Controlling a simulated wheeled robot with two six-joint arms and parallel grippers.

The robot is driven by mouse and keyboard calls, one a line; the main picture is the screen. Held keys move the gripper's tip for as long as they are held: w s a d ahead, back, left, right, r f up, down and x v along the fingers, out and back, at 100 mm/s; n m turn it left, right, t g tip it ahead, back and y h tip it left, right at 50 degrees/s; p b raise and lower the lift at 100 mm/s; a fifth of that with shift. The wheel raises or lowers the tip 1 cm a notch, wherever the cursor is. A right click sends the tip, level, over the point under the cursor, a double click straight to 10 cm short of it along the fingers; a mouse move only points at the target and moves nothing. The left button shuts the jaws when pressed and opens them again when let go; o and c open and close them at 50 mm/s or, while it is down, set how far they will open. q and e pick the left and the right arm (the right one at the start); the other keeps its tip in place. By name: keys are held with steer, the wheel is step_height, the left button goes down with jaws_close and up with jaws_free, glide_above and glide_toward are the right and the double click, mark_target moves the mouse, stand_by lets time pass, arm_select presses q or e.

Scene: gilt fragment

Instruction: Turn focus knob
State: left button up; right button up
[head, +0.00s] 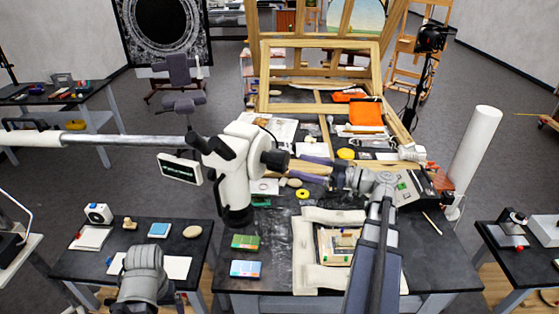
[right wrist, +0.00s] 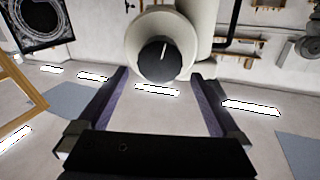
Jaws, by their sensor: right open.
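A white stereo microscope (head: 236,165) hangs on a metal boom from the left. Its black round focus knob (head: 276,160) sits on its right side. In the right wrist view the knob (right wrist: 158,62) faces me with a white pointer line near upright. My right gripper (head: 294,167) is open just right of the knob, its purple fingers pointing at it. In the right wrist view the gripper (right wrist: 160,77) has its fingers spread on both sides, slightly below the knob, with no contact visible. Of my left arm only a grey link shows at the lower left; its gripper is not visible.
A small screen (head: 180,168) hangs left of the microscope. Below, the dark table (head: 275,275) holds a padded cradle (head: 305,265) with a small framed piece. A control box (head: 408,190) and a tall white cylinder (head: 477,150) stand right. A wooden easel (head: 262,75) stands behind.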

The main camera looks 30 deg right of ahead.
mark_target(287, 162)
steer(key=x, duration=0.7)
steer(key=shift+w+a, duration=0.15)
steer(key=shift+w, duration=0.05)
steer(key=c, duration=1.2)
steer(key=shift+o, duration=0.2)
steer(key=shift+m, duration=1.4)
steer(key=o, duration=1.2)
steer(key=shift+c, duration=0.2)
steer(key=shift+v, duration=3.95)
